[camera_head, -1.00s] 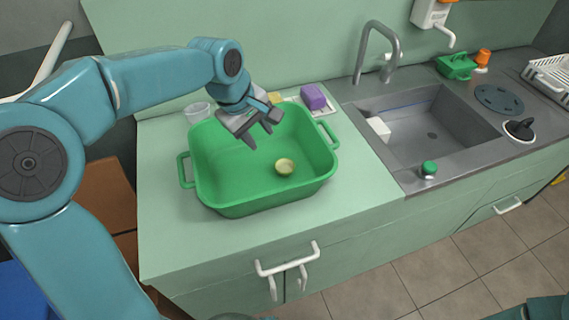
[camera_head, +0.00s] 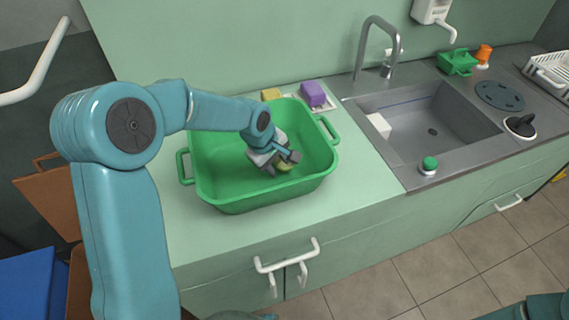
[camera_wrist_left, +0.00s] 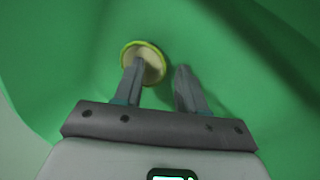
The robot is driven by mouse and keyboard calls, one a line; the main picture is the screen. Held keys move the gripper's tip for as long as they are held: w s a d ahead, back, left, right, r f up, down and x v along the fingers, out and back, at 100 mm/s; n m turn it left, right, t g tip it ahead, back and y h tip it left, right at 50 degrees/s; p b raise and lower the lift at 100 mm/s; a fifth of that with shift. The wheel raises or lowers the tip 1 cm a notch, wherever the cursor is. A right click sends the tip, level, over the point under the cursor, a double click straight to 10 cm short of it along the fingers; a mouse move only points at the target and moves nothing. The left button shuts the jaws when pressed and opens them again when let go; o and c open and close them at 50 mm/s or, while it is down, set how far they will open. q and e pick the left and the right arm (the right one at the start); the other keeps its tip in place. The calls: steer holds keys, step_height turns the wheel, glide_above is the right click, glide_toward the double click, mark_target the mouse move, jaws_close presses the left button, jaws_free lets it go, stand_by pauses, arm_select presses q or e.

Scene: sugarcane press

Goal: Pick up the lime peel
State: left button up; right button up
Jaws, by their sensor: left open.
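The lime peel (camera_head: 285,167) lies in the green basin (camera_head: 213,168) on the counter. In the head view my left gripper mostly hides it. In the left wrist view the lime peel (camera_wrist_left: 146,62) is a cup shape with a yellow-green rim and pale inside. My left gripper (camera_head: 280,163) is down inside the basin. It is open and empty, and its fingers (camera_wrist_left: 164,75) point at the basin floor. One finger overlaps the peel in the left wrist view; the other finger is to the right of it. I cannot tell whether the finger touches it. My right gripper is not seen.
A purple sponge (camera_head: 312,94) and a yellow block (camera_head: 271,94) sit behind the basin. The sink (camera_head: 428,128) with its tap (camera_head: 378,45) is to the right. The counter between basin and sink (camera_head: 368,165) is clear. The basin walls surround my left gripper.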

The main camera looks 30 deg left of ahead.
arm_select(q)
steer(key=shift+w+f, duration=0.1)
steer(key=shift+f, duration=0.2)
steer(key=shift+r, duration=0.1)
jaws_close()
